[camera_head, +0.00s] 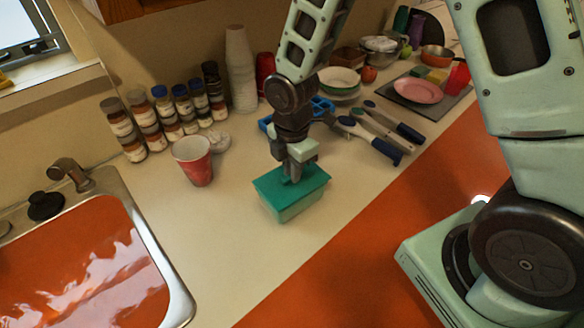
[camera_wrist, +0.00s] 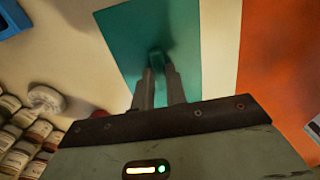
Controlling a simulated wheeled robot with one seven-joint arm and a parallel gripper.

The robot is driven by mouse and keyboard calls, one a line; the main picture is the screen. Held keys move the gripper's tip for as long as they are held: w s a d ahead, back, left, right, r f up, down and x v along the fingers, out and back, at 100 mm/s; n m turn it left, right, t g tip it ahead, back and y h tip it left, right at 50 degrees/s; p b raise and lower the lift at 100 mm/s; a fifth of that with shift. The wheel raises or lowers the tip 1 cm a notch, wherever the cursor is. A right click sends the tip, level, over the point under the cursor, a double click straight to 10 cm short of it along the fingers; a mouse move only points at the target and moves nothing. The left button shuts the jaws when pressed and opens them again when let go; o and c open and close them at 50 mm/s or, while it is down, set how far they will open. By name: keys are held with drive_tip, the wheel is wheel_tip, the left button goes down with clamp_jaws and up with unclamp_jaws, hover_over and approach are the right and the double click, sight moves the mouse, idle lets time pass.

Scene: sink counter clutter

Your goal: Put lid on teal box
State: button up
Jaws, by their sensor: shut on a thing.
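The teal box (camera_head: 293,206) stands on the counter near its front edge, its pale teal side showing. The darker teal lid (camera_head: 312,180) lies over the top of the box; I cannot tell whether it is fully seated. My gripper (camera_head: 292,176) points down at the lid from above and is shut on its small knob. In the wrist view the lid (camera_wrist: 190,60) fills the middle, and the knob (camera_wrist: 157,60) sits between the fingertips of my gripper (camera_wrist: 158,72). The box is hidden under the lid there.
A red cup (camera_head: 198,172) stands left of the box, with several jars (camera_head: 160,112) behind it. The sink (camera_head: 165,270) is at left. Blue-handled utensils (camera_head: 372,138) and a pink plate (camera_head: 418,91) lie to the right. The counter in front of the cup is clear.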

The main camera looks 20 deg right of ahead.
drive_tip(key=shift+f, duration=0.4)
idle(0.6)
drive_tip(key=o, duration=0.8)
drive_tip(key=shift+o, duration=0.2)
drive_tip(key=shift+r, duration=0.1)
drive_tip(key=shift+r+p, duration=3.35)
drive_tip(key=shift+r, duration=0.6)
